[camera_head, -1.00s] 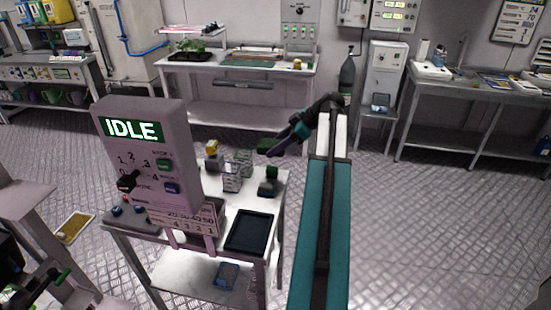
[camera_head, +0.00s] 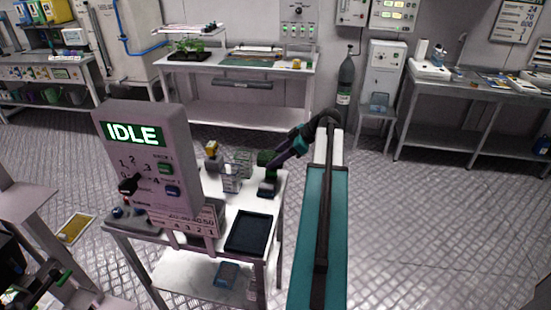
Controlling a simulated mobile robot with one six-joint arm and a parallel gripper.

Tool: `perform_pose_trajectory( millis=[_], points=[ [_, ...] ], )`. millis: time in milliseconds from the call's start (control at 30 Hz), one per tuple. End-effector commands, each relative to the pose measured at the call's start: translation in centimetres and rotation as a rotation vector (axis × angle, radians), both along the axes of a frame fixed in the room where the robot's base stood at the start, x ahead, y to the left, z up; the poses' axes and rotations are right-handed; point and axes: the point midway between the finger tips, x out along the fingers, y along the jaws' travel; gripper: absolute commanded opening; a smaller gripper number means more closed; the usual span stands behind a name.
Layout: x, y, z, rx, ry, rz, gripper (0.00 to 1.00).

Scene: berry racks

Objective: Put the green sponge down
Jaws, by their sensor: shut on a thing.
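My gripper (camera_head: 272,166) is at the back right corner of the small white table (camera_head: 208,238), low over it. It is shut on the green sponge (camera_head: 264,158), which shows as a small dark green patch at the fingertips. I cannot tell whether the sponge touches the table or the things there.
A grey control box reading IDLE (camera_head: 150,155) stands at the table's left. Clear containers (camera_head: 232,178) and a yellow-topped item (camera_head: 211,150) stand left of my gripper. A dark tray (camera_head: 248,232) lies at the front right. Bare tabletop shows between them.

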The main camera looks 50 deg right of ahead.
Motion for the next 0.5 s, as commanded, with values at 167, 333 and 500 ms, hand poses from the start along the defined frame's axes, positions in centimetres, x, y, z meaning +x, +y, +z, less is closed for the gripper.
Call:
perform_pose_trajectory(
  millis=[167,333,500],
  points=[
    [0.03,0.02,-0.75,-0.002,-0.001,0.001,0.14],
    [0.05,0.03,-0.78,-0.002,-0.001,0.001,0.14],
    [0.05,0.05,-1.01,-0.001,-0.001,0.001,0.14]
  ],
)
